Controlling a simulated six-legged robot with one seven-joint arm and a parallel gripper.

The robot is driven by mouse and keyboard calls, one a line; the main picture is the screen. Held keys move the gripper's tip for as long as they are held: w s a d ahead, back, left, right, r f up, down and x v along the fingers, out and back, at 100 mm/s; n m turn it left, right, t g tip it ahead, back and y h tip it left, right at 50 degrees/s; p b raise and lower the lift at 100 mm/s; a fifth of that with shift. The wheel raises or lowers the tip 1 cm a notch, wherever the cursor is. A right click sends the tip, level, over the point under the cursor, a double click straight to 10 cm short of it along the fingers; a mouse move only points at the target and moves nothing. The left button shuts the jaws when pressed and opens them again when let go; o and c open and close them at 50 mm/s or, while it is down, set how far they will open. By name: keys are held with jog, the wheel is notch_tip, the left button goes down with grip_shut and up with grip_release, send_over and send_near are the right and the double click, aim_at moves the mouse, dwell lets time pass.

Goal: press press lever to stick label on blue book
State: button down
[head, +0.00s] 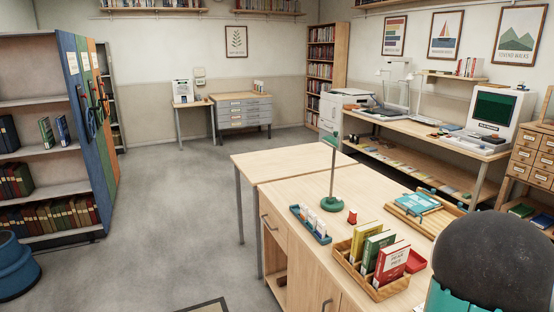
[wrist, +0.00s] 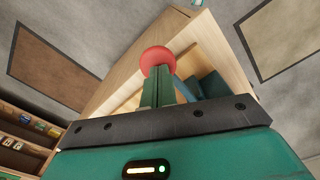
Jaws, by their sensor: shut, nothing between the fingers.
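The blue book (head: 417,204) lies flat on a wooden stand (head: 400,213) at the right part of the desk in the head view. A round red knob (wrist: 157,58), which looks like the press lever's end, shows in the wrist view. My gripper (wrist: 160,75) is shut, its green fingers together and empty. The fingertips overlap the lower edge of the knob in the picture; I cannot tell whether they touch it. In the head view my own dark arm link hides my gripper and the lever.
On the desk (head: 340,182) stand a green post (head: 333,180), a blue card tray (head: 311,224) and a wooden book box (head: 372,283) with several books. A red pad (head: 416,261) lies near the box. Open floor (head: 185,200) lies left of the desk.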

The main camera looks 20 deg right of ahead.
notch_tip(320, 180, up, 7)
dwell(0.8)
jog(key=w+a+r+n+t, duration=0.1)
jog(key=w+a+r, duration=0.1)
jog(key=w+a, duration=0.35)
jog(key=w+a+r+t, duration=0.1)
jog(key=w+a+r, duration=0.15)
jog(key=a, duration=0.55)
jog(key=w+a+r+n+t, duration=0.1)
jog(key=w+a+r, duration=0.2)
jog(key=a, duration=0.4)
jog(key=s+a+r+n+t, duration=0.1)
jog(key=s+a+r, duration=0.1)
jog(key=a, duration=0.9)
jog(key=s+a+r+n+t, duration=0.1)
jog(key=s+a+r, duration=0.1)
jog(key=a, duration=0.9)
jog(key=shift+t, duration=0.3)
